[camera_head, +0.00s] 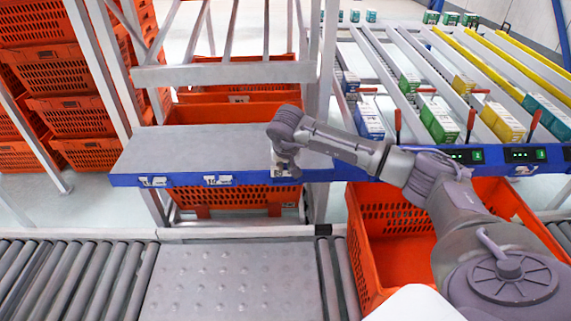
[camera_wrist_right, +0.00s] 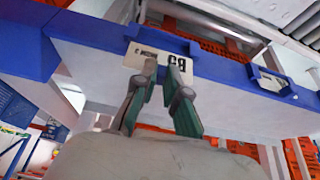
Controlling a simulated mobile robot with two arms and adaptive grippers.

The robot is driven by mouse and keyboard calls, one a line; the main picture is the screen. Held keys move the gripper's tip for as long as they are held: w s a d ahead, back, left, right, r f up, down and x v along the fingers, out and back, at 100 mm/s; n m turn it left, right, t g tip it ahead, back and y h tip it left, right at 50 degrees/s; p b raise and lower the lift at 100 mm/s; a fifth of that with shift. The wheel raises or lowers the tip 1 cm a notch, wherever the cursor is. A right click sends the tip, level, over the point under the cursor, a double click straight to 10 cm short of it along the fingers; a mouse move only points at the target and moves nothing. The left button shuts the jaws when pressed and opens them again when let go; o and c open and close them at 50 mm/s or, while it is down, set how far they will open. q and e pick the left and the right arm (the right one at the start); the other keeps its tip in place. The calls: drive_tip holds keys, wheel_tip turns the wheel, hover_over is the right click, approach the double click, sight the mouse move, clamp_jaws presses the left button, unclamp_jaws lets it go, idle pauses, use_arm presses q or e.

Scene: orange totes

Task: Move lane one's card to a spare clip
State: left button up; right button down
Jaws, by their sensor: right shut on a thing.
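A pale card (camera_wrist_right: 187,74) with dark characters is at the blue front edge of the grey shelf, in the right wrist view. My right gripper (camera_wrist_right: 161,72) is shut on it, its two fingers at the card's lower part and hiding some of it. In the head view my right gripper (camera_head: 284,170) is at the right part of the shelf's blue edge. Two clips, one at the far left (camera_head: 154,182) and one further right (camera_head: 218,180), sit on the same edge. One clip (camera_wrist_right: 272,83) also shows beside the card in the wrist view. My left gripper is not in view.
The grey shelf (camera_head: 190,147) is bare on top. Sloped lanes with several boxes stand at the right, with red levers and green displays (camera_head: 477,155) at their front. An orange tote (camera_head: 385,255) is below my right arm. A roller conveyor (camera_head: 70,285) runs along the front.

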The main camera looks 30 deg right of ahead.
drive_tip(key=shift+f, duration=0.4)
drive_tip(key=shift+f+b, duration=0.35)
drive_tip(key=shift+b, duration=0.15)
drive_tip(key=shift+f, duration=0.2)
drive_tip(key=shift+f+b, duration=0.35)
drive_tip(key=shift+b, duration=0.05)
drive_tip(key=c, duration=1.2)
unclamp_jaws()
drive_tip(key=shift+o, duration=0.2)
drive_tip(key=v, duration=0.8)
